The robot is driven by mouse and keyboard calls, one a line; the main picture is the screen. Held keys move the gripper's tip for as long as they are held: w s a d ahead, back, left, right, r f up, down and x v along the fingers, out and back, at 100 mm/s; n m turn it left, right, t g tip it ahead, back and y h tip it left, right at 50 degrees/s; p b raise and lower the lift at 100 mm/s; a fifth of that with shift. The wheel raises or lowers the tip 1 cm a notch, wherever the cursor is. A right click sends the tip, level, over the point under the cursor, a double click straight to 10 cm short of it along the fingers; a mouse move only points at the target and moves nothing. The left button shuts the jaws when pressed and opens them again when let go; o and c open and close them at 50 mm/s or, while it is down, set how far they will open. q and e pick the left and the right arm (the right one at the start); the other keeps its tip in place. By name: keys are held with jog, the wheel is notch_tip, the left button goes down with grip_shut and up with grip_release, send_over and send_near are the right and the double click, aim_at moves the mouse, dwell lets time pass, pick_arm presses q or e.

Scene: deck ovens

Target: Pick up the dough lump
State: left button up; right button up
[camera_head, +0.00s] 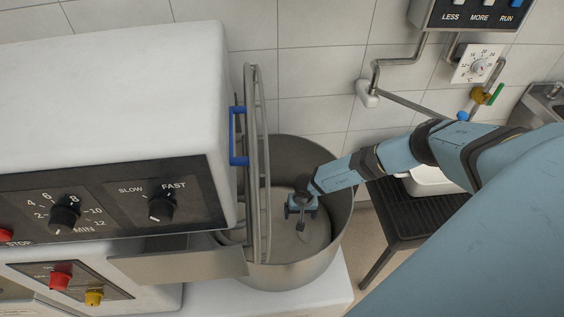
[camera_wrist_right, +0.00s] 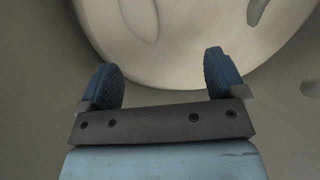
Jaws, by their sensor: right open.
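The pale cream dough (camera_head: 318,232) lies in the bottom of the steel mixer bowl (camera_head: 340,215). In the right wrist view its smooth rounded surface (camera_wrist_right: 190,50) fills the upper middle, ahead of the fingers. A separate lump cannot be clearly told from the rest of the dough. My right gripper (camera_head: 302,212) reaches down into the bowl, above the dough. In the right wrist view its two blue fingers (camera_wrist_right: 165,82) are apart with nothing between them. Whether the fingertips touch the dough cannot be told. My left gripper is not in view.
The white mixer head (camera_head: 120,90) with dials stands at the left. Its wire guard (camera_head: 258,160) with a blue handle (camera_head: 238,136) stands upright at the bowl's left side. A dark rack (camera_head: 400,215) is right of the bowl. The tiled wall (camera_head: 310,60) is behind.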

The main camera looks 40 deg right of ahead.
jog(key=shift+s+d+f+n+h, duration=0.2)
jog(key=shift+d+f+n, duration=0.05)
jog(key=shift+d+f, duration=0.25)
jog(key=shift+s+d+f+n+h, duration=0.15)
jog(key=shift+d+f+n+h, duration=0.1)
jog(key=shift+d+f, duration=0.15)
notch_tip(320, 180, down, 6)
jog(key=shift+s+f+b, duration=0.15)
jog(key=shift+f+b, duration=0.1)
jog(key=shift+b, duration=0.65)
jog(key=shift+a+f, duration=0.15)
jog(key=shift+f, duration=0.65)
notch_tip(320, 180, down, 5)
jog(key=shift+s+a+r+b, duration=0.15)
jog(key=shift+r+b, duration=0.05)
jog(key=shift+b, duration=0.7)
jog(key=c, duration=1.2)
jog(key=shift+r, duration=0.15)
